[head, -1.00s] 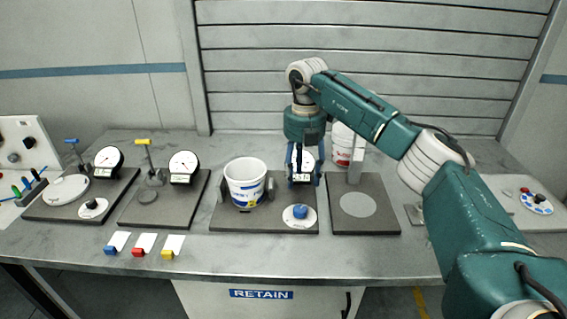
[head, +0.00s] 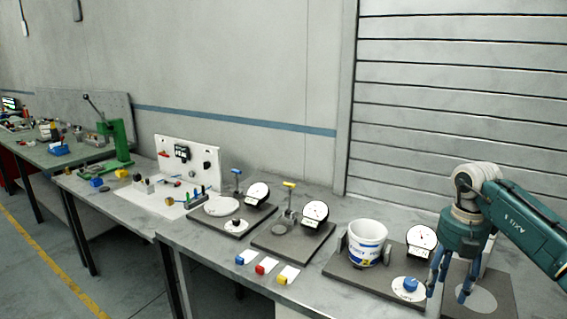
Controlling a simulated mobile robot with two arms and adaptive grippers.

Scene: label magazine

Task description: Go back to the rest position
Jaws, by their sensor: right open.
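My right gripper (head: 449,281) shows at the right of the head view, pointing down with its blue fingers apart and nothing seen between them. It hangs to the right of a blue knob (head: 410,284) on a white disc, in front of a dark base plate with a grey disc (head: 471,300). My right arm (head: 525,228) comes in from the right edge. My left gripper is out of the picture.
A white tub (head: 366,243) stands on a dark plate (head: 345,265) beside a dial gauge (head: 421,238). Two more gauge stations, blue, red and yellow clips (head: 262,267), and a white panel (head: 190,160) lie leftward. A green press (head: 116,140) stands farther left.

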